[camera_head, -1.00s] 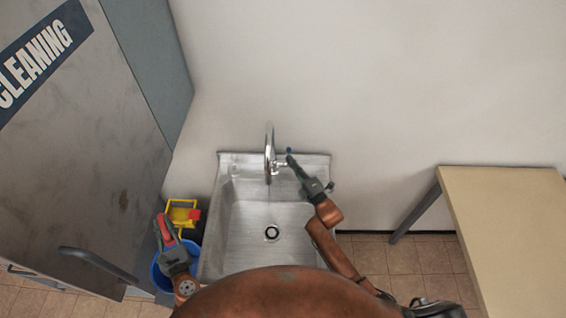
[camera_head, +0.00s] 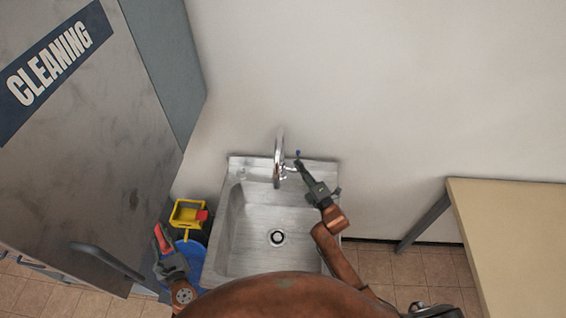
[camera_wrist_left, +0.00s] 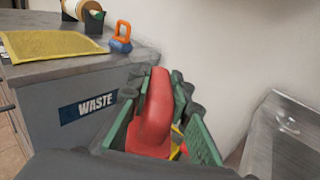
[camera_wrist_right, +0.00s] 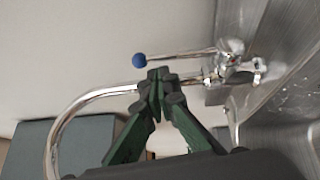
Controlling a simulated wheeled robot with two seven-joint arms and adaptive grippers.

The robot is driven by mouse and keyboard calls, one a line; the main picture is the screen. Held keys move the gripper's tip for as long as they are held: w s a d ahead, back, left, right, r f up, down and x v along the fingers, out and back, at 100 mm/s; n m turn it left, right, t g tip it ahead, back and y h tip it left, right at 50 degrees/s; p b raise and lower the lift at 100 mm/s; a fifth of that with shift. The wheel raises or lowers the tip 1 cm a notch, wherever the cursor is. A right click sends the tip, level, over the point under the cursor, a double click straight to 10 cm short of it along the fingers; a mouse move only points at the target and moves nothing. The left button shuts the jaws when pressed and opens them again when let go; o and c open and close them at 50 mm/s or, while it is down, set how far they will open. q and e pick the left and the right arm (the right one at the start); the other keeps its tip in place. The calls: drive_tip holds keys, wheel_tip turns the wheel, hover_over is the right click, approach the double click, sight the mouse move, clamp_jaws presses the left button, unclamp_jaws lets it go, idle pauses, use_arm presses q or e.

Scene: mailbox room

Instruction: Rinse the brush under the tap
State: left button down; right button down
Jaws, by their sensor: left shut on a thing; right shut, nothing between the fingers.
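My left gripper (camera_head: 165,248) is shut on a red handle (camera_wrist_left: 152,115), which I take to be the brush. The handle also shows in the head view (camera_head: 162,236), left of the sink. Its bristles are hidden. The chrome tap (camera_head: 278,162) rises at the back of the metal sink (camera_head: 249,256). No water stream shows. My right gripper (camera_head: 302,168) is shut and empty beside the tap's lever. In the right wrist view its fingertips (camera_wrist_right: 158,82) appear just below the lever with its blue knob (camera_wrist_right: 138,59); I cannot tell whether they touch.
A blue bucket (camera_head: 192,255) and a yellow part (camera_head: 186,213) stand left of the sink, by my left gripper. A grey cabinet door marked CLEANING (camera_head: 110,150) is at the left. A table (camera_head: 515,215) is at the right. The basin is empty, with a central drain.

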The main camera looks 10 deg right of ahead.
drive_tip(key=a+r+v, duration=0.1)
drive_tip(key=v, duration=1)
drive_tip(key=shift+s+r+b, duration=0.15)
drive_tip(key=shift+s+b, duration=0.3)
drive_tip(key=shift+s, duration=0.15)
drive_tip(key=shift+a, duration=0.1)
